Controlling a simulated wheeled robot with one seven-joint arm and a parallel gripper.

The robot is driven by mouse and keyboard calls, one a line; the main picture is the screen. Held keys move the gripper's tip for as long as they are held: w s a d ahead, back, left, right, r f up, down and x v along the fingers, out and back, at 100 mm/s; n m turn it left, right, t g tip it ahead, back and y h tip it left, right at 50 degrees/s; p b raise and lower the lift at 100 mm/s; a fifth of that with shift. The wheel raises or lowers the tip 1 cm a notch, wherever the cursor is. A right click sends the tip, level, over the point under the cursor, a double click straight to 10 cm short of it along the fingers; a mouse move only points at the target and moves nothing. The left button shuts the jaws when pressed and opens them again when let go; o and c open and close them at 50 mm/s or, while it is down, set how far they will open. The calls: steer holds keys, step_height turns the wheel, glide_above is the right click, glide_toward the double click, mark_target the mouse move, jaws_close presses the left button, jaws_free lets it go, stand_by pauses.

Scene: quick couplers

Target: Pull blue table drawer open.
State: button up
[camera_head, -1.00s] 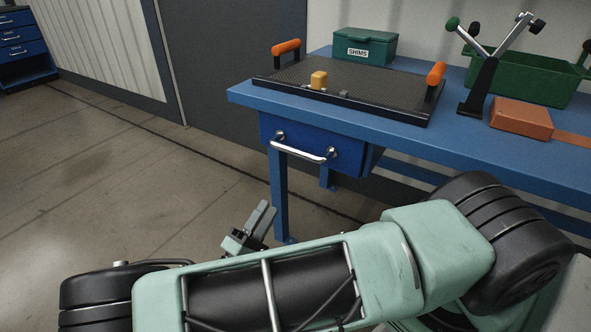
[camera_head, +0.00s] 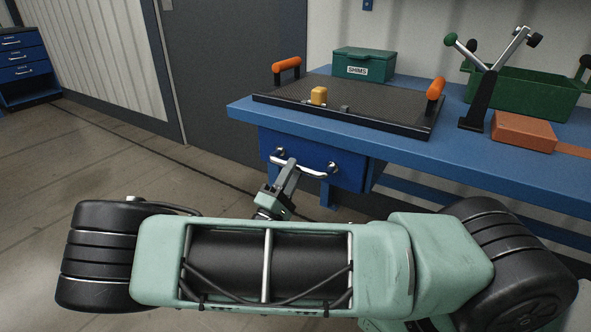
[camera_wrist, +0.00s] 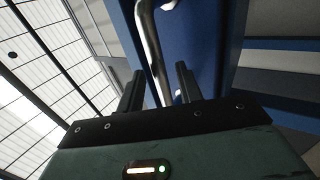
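The blue table drawer (camera_head: 347,170) hangs under the left part of the blue workbench and appears shut. Its silver bar handle (camera_head: 315,174) runs across the front between two round mounts. My gripper (camera_head: 289,170) is at the left part of the handle, in front of the drawer. In the wrist view, my gripper's two dark fingers (camera_wrist: 160,76) stand apart, and the handle bar (camera_wrist: 151,40) runs between them with gaps visible on both sides. The blue drawer front (camera_wrist: 197,45) shows behind the bar. Contact with the handle cannot be made out.
The blue workbench (camera_head: 244,113) carries a dark plate with orange handles (camera_head: 360,108), a green SHIMS box (camera_head: 364,65), a lever stand (camera_head: 482,100), an orange-brown block (camera_head: 523,132) and a green bin (camera_head: 530,95). Open floor lies to the left.

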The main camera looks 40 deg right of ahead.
steer(key=shift+x, duration=1.05)
